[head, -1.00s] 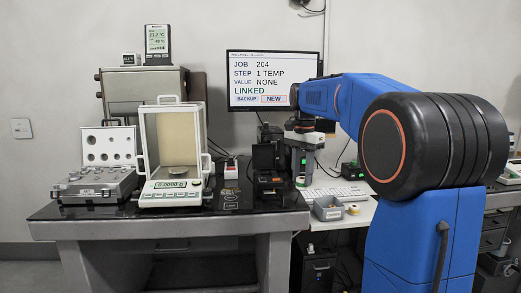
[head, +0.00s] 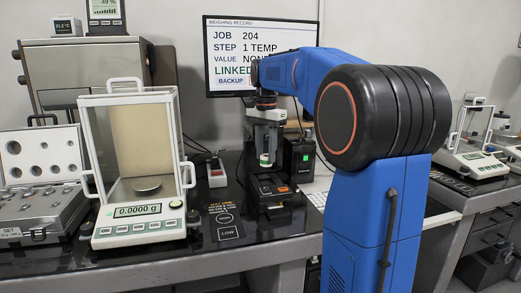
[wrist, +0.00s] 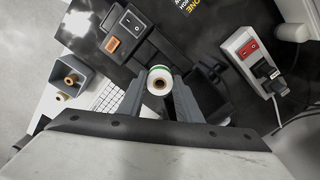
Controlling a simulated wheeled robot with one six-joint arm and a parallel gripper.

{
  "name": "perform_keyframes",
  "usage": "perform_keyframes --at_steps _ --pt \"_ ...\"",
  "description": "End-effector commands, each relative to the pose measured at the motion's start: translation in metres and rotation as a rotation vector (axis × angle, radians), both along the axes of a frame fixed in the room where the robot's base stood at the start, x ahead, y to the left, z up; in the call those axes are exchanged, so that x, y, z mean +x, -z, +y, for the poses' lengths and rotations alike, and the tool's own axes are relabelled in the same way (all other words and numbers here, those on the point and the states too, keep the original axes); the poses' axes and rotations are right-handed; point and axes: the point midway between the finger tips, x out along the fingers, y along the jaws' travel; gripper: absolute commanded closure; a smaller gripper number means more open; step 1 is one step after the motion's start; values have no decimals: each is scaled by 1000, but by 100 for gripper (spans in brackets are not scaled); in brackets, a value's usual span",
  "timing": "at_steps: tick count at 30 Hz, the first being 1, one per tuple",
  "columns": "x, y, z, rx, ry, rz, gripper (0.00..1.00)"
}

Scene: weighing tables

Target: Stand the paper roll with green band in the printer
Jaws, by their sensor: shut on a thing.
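The paper roll with the green band (head: 265,160) is held upright between the two fingers of my gripper (head: 267,145), which is shut on it. In the wrist view the white roll (wrist: 159,72) shows end-on with its brown core and a green edge. The black printer (head: 275,190) stands on the dark table below the gripper, with an orange button at its front. In the wrist view part of the printer (wrist: 147,42) shows past the roll. The roll appears above the printer; the roll and gripper hide most of its inside, so contact cannot be told.
A black box with a green light (head: 301,158) stands close right of the gripper. The glass-sided balance (head: 140,215) and a red-switched power strip (head: 216,174) are to the left. A grey bin (wrist: 82,88) with rolls shows in the wrist view.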

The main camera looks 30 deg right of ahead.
Motion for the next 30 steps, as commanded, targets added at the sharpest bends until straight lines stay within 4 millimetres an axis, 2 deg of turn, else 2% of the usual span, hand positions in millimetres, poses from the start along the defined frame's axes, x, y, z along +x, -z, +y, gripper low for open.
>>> perform_keyframes --at_steps 18,30 --pt "0 43 0 0 0 0 91" --pt "0 54 0 0 0 0 91"
